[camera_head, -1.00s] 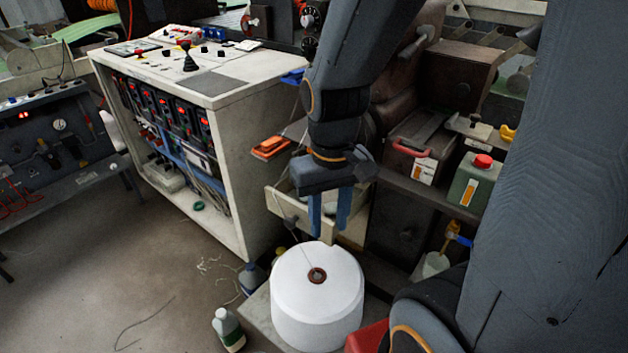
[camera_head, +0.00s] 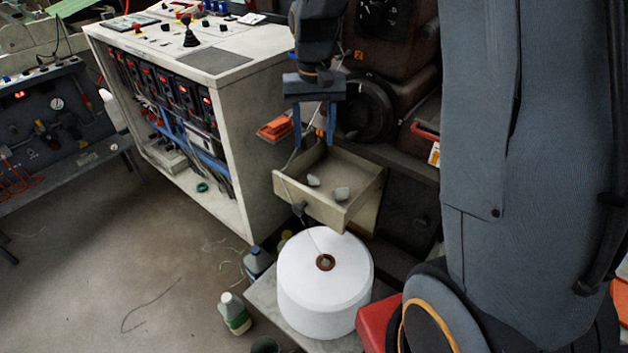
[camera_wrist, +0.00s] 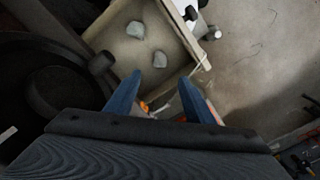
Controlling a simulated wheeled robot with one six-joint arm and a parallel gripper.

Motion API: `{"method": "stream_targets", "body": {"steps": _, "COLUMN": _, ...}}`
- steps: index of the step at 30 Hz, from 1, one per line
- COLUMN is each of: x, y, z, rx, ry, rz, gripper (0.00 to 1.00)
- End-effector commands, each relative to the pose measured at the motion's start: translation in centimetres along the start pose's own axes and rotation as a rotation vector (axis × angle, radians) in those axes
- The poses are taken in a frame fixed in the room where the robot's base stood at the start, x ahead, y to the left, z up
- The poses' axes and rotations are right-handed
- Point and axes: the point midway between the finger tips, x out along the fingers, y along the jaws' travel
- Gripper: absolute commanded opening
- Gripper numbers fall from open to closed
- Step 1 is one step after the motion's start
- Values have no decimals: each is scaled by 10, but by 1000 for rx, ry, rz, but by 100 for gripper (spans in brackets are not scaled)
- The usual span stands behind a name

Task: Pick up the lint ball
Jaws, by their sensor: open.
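Two small pale grey lumps lie apart in an open drawer (camera_head: 320,206); they look like lint balls. One lump (camera_head: 314,181) is nearer the drawer's left side and the other lump (camera_head: 342,194) is to its right. In the wrist view the lumps show as one (camera_wrist: 136,30) near the top and one (camera_wrist: 160,59) closer to my fingertips. My gripper (camera_head: 314,138) is open and empty above the back of the drawer, its blue fingers pointing down. The wrist view shows both fingers (camera_wrist: 161,78) spread, with the lumps beyond their tips.
A white yarn cone (camera_head: 325,290) stands below the drawer front, a thread rising from it. A control cabinet (camera_head: 240,130) is at left, with orange items (camera_head: 276,128) beside the drawer. A dark machine (camera_head: 390,60) is behind. Bottles (camera_head: 235,313) stand on the floor.

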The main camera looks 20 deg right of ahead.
Motion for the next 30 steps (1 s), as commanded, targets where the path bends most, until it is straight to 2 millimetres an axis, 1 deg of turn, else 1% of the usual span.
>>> {"method": "stream_targets", "body": {"steps": 1, "x": 12, "y": 0, "z": 1, "rx": 0, "ry": -4, "rz": 1, "gripper": 48}}
{"method": "stream_targets", "body": {"steps": 3, "x": 26, "y": 0, "z": 1, "rx": 0, "ry": -4, "rz": 1, "gripper": 48}}
{"method": "stream_targets", "body": {"steps": 9, "x": 61, "y": 0, "z": 2, "rx": -1, "ry": -4, "rz": 1, "gripper": 48}}
{"method": "stream_targets", "body": {"steps": 12, "x": 72, "y": 0, "z": 1, "rx": -1, "ry": -3, "rz": 0, "gripper": 48}}
{"method": "stream_targets", "body": {"steps": 17, "x": 80, "y": 0, "z": 1, "rx": -1, "ry": 0, "rz": 0, "gripper": 48}}
{"method": "stream_targets", "body": {"steps": 20, "x": 91, "y": 0, "z": 2, "rx": -1, "ry": -3, "rz": 1, "gripper": 48}}
{"method": "stream_targets", "body": {"steps": 25, "x": 116, "y": 0, "z": 2, "rx": -1, "ry": -3, "rz": 0, "gripper": 48}}
{"method": "stream_targets", "body": {"steps": 30, "x": 127, "y": 0, "z": 1, "rx": -1, "ry": 0, "rz": 0, "gripper": 48}}
